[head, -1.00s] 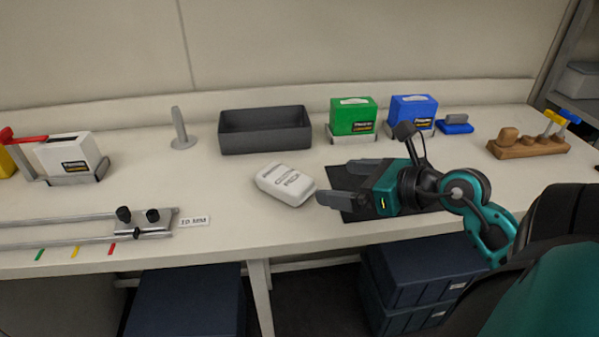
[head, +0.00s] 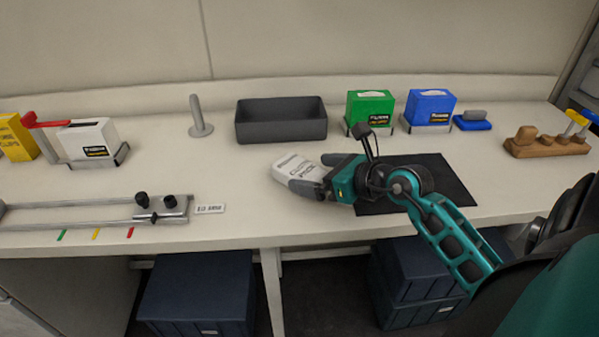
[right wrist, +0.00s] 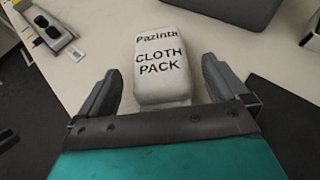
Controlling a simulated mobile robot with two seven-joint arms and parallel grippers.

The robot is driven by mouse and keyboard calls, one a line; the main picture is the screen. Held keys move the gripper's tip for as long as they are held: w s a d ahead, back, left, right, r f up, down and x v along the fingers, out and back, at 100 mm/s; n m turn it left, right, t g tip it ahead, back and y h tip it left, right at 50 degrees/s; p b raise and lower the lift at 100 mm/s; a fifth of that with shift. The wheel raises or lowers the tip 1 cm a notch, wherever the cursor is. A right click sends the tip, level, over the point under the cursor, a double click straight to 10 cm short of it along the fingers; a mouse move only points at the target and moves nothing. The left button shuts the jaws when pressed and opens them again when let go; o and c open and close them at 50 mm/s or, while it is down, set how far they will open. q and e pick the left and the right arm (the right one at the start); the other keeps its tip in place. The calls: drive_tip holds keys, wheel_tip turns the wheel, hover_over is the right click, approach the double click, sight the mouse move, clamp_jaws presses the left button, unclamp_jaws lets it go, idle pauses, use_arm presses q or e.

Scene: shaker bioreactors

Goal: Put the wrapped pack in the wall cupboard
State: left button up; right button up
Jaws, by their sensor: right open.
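The wrapped pack (head: 298,169) is a white soft-edged block lying on the bench, left of the black mat. In the right wrist view the pack (right wrist: 162,62) reads "Pazinta CLOTH PACK". My right gripper (head: 312,174) is open, with one finger on each side of the pack's near end; a gap shows between the pack and the fingers in the right wrist view (right wrist: 160,85). The gripper hides part of the pack's near right end in the head view. The wall cupboard is not in view. My left gripper is not in view.
A grey open bin (head: 281,133) stands behind the pack. Green (head: 370,107) and blue (head: 430,106) boxes stand at the back right. A black mat (head: 440,185) lies under my right arm. A metal rail fixture (head: 100,211) and grey peg (head: 199,120) are left.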

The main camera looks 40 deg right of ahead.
sight(309, 171)
drive_tip(key=shift+x, duration=1.25)
drive_tip(key=shift+c, duration=0.5)
drive_tip(key=c, duration=1)
drive_tip(key=shift+r, duration=0.55)
wheel_tip(309, 171, up, 19)
drive_tip(key=p, duration=0.2)
drive_tip(key=s+a+f+n+g+y, duration=0.2)
drive_tip(key=a+f+n+y, duration=0.2)
drive_tip(key=a, duration=0.3)
drive_tip(key=s+a+f+n+g+y, duration=0.2)
drive_tip(key=a+f+n+g+y, duration=0.1)
drive_tip(key=a+f, duration=0.4)
drive_tip(key=shift+a+n+y, duration=0.35)
drive_tip(key=shift+n+y, duration=0.15)
drive_tip(key=shift+n, duration=0.2)
